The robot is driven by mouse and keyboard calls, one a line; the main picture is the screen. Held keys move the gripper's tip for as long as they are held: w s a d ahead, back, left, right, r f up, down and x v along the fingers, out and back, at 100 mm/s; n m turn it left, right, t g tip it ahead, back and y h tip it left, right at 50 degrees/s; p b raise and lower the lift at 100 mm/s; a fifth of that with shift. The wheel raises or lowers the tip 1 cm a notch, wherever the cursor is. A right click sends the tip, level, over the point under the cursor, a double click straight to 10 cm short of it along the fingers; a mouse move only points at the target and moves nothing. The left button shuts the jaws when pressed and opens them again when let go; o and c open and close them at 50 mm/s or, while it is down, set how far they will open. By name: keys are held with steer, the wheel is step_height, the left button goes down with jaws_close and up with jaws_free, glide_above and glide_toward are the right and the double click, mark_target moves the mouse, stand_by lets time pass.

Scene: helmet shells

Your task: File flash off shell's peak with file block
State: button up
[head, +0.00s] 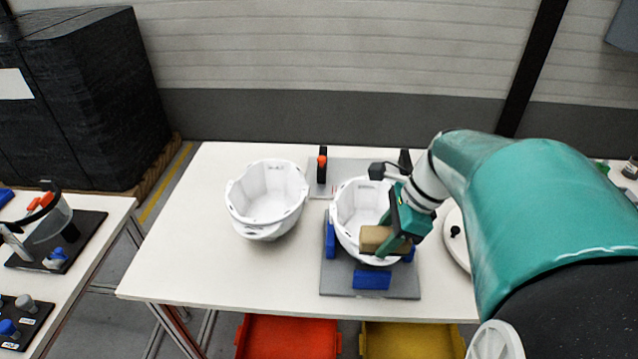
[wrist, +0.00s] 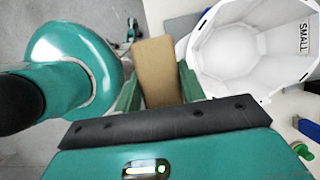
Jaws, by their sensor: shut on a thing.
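My gripper (head: 392,238) is shut on the tan file block (head: 375,238), at the near rim of a white helmet shell (head: 360,205). The shell sits open side up between blue supports on a grey fixture plate (head: 408,285). In the wrist view, the file block (wrist: 156,70) stands between the green fingers (wrist: 158,92), and the shell (wrist: 245,50) lies just right of it with a "SMALL" label inside. I cannot tell whether the block touches the shell's rim. The peak is partly hidden by the block and gripper.
A second white shell (head: 268,195) stands open side up to the left on the white table (head: 180,255). A grey plate with an orange-and-black clamp (head: 322,165) is behind. A round white disc (head: 455,240) is to the right. Red (head: 288,338) and yellow (head: 410,340) bins are below the front edge.

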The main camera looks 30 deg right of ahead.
steer(key=shift+n, duration=0.4)
steer(key=shift+d+f, duration=0.2)
steer(key=shift+f, duration=0.65)
steer(key=shift+d+f, duration=0.15)
steer(key=shift+f, duration=0.7)
steer(key=shift+d+f, duration=0.2)
steer(key=shift+f, duration=0.65)
steer(key=shift+f, duration=1)
steer(key=shift+f, duration=0.3)
stand_by(1.7)
